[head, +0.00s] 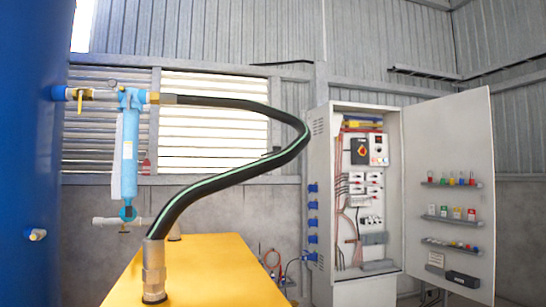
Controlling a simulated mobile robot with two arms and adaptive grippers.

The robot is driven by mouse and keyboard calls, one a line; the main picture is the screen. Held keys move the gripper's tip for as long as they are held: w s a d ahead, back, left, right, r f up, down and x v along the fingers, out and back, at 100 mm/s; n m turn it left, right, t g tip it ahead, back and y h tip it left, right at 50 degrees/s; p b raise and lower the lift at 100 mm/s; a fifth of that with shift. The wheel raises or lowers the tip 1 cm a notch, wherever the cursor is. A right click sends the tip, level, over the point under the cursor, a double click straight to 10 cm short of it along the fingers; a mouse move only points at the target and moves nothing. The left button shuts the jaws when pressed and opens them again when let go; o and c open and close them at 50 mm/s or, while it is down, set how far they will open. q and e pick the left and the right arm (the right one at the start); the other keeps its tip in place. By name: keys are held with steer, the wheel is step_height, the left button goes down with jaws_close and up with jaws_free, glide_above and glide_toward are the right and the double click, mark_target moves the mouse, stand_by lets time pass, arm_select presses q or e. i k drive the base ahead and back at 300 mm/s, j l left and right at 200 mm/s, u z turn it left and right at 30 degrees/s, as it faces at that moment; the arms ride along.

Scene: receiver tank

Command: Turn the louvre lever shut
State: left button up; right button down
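The louvre (212,137) is set in the back wall, behind the hose. Its pale horizontal slats show bright light across the right panel. A narrower, darker slatted panel (83,150) lies to the left, partly hidden by the blue filter. A small red piece (146,166) sits low on the upright between the two panels. A small dark piece (272,152) shows at the louvre's right edge, close to the hose. I cannot tell which of these is the lever, or its exact angle. Neither of my grippers is in view.
A black hose (225,181) with a green stripe crosses before the louvre, from a light-blue filter (130,150) to a yellow block (215,270). A big blue tank (30,150) stands left. An open electrical cabinet (320,200) with its door (455,125) swung out stands right.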

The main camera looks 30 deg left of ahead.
mark_target(262, 155)
steer(key=i+l+z, duration=0.15)
steer(key=i, duration=0.35)
steer(key=i+u, duration=0.15)
steer(key=i, duration=0.4)
steer(key=i+u, duration=0.15)
steer(key=i, duration=0.35)
steer(key=i+l+u, duration=0.15)
steer(key=i, duration=0.4)
steer(key=i+l+u, duration=0.15)
steer(key=i, duration=0.4)
steer(key=i+u, duration=0.1)
steer(key=i, duration=0.55)
steer(key=i+u, duration=0.1)
steer(key=i, duration=0.5)
steer(key=i+l+u, duration=0.15)
steer(key=i, duration=0.5)
steer(key=i+l+u, duration=0.1)
steer(key=i, duration=0.5)
